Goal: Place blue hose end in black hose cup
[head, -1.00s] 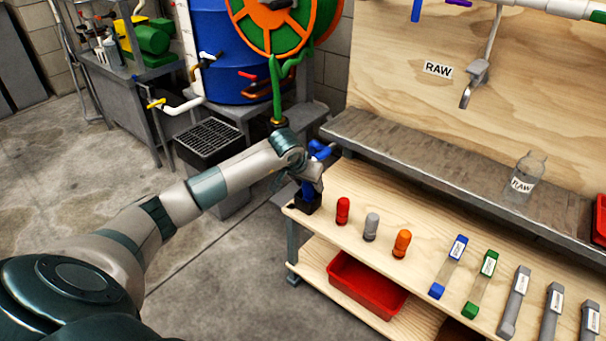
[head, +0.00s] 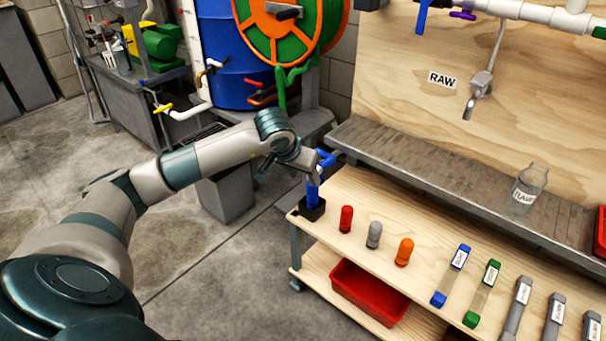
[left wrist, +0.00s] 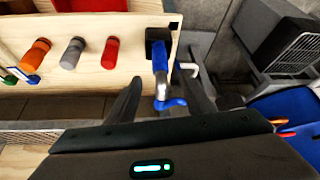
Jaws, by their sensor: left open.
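The blue hose end (head: 313,187) stands upright in the black hose cup (head: 312,209) at the left corner of the wooden bench. It also shows in the left wrist view (left wrist: 160,62), with its lower end in the black cup (left wrist: 157,37). My left gripper (head: 306,162) is beside the upper part of the hose end. In the left wrist view, the left gripper's two dark fingers (left wrist: 160,98) are spread apart, with the blue hose end between them and no clear grip on it. My right gripper does not show.
Red (head: 346,219), grey (head: 374,235) and orange (head: 404,252) pegs stand on the bench near the cup. Blue- and green-ended filters lie farther right. A red bin (head: 366,290) sits below.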

